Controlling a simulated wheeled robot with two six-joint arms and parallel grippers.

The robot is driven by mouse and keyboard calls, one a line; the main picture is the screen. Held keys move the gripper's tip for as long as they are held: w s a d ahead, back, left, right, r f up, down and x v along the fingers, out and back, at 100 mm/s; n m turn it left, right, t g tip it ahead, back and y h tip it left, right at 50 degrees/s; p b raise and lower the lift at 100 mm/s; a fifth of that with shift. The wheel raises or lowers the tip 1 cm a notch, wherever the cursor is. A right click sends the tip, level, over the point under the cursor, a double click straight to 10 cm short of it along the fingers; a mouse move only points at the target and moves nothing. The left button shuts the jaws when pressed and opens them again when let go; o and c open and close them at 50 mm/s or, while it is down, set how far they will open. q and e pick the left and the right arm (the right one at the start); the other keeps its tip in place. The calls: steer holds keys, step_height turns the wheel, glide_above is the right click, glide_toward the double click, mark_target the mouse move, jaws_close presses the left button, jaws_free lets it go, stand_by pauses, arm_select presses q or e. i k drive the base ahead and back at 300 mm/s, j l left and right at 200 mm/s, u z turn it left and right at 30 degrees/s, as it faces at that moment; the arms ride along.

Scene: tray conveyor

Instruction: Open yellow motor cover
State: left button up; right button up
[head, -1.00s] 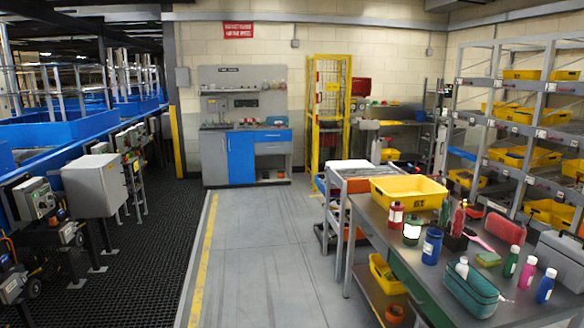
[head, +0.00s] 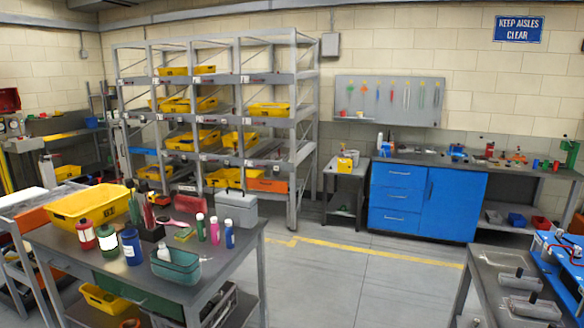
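I cannot make out a motor with a yellow cover for certain. A small yellow object (head: 345,163) with a paler top stands on a small dark side table (head: 345,185) by the back wall, left of the blue workbench. It is too small to tell what it is or whether any part of it opens. Neither of my grippers shows in the head view.
A grey table (head: 200,285) at left holds a yellow bin (head: 88,207), bottles and a teal case (head: 176,270). A rack (head: 293,150) with yellow bins, a blue workbench (head: 398,198) and a metal table (head: 480,285) at right surround a clear floor (head: 350,280).

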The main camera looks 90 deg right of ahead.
mark_target(344, 165)
steer(key=z, duration=3.35)
steer(key=i, duration=2.35)
steer(key=i+z, duration=0.1)
steer(key=i, duration=2.2)
steer(key=i+j, duration=0.1)
steer(key=i, duration=2.25)
